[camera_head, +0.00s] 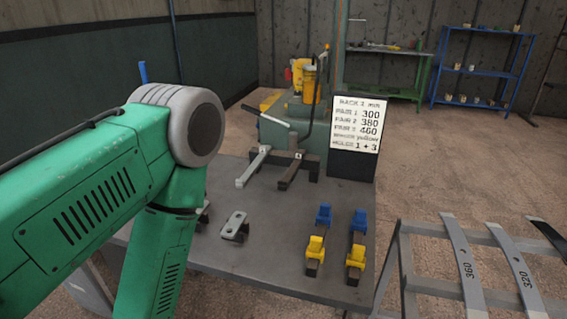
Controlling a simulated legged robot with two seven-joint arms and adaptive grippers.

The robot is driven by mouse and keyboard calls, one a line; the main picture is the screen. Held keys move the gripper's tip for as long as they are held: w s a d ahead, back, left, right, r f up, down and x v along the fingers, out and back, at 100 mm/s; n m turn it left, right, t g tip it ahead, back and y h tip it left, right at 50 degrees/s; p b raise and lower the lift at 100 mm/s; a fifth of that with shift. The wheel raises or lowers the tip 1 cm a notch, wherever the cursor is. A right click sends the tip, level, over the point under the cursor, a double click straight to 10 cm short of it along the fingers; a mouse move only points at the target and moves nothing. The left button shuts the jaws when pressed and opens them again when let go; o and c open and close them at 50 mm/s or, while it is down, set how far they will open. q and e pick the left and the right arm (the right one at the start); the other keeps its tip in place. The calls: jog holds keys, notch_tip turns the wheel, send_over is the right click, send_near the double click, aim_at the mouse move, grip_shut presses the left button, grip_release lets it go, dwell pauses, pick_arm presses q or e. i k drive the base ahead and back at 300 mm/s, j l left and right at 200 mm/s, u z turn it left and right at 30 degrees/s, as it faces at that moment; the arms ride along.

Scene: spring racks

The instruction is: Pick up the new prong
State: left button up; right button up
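No part labelled as the new prong shows. At the machine's front, a light grey prong-like bar (252,168) and a dark brown one (290,172) jut toward me over the grey table (270,255). A short grey plate with holes on a dark bracket (235,225) stands on the table. A similar grey piece (204,213) beside it is mostly hidden by my green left arm. My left arm crosses the left side and bends downward. Its gripper is out of view, and so is my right gripper.
Two dark bars with blue and yellow blocks (317,243) (356,250) stand on the table. A sign (357,124) reads 300, 380, 460 and holes 1 + 3. A grey rack (405,265) at right holds strips marked 360 and 320. Shelves (484,62) stand behind.

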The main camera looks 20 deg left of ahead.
aim_at(241, 183)
jog(key=u, duration=0.8)
